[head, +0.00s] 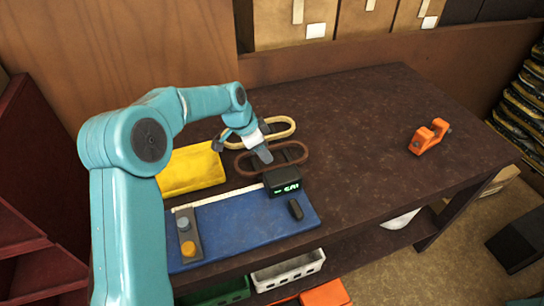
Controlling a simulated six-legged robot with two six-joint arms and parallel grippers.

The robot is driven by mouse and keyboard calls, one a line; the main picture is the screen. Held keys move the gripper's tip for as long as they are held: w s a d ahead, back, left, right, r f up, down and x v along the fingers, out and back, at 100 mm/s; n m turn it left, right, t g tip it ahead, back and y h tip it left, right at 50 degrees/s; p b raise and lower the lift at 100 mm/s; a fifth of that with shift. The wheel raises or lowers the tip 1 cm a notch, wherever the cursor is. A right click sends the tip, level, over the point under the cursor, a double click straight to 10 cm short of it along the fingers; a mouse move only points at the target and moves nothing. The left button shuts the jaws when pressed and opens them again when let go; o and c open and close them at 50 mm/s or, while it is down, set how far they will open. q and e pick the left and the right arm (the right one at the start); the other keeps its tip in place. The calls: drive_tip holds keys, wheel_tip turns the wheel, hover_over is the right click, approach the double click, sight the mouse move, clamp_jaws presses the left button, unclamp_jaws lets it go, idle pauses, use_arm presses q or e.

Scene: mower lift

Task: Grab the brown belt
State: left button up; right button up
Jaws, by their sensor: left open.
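The brown belt (287,166) is a flat closed loop lying on the dark table, near the middle of the head view. A similar cream-yellow belt (284,121) lies just behind it. My left gripper (244,150) is open over the left part of the two belts. One finger reaches down over the brown belt and hides part of it; the other is to the left. I cannot tell whether the finger touches the belt. My right gripper is not in view.
A yellow cloth (190,172) lies left of the belts. In front are a blue mat (235,228) and a black device with a green display (283,181). An orange bracket (428,137) stands at the right. The table between bracket and belts is clear.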

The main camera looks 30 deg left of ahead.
use_arm(q)
drive_tip(key=shift+x, duration=0.8)
drive_tip(key=shift+w+d+f, duration=0.15)
drive_tip(key=shift+d+f, duration=0.1)
drive_tip(key=shift+f, duration=0.2)
drive_tip(key=p+x, duration=0.1)
drive_tip(key=x, duration=0.4)
drive_tip(key=shift+w+p, duration=0.15)
drive_tip(key=shift+p, duration=0.2)
clamp_jaws()
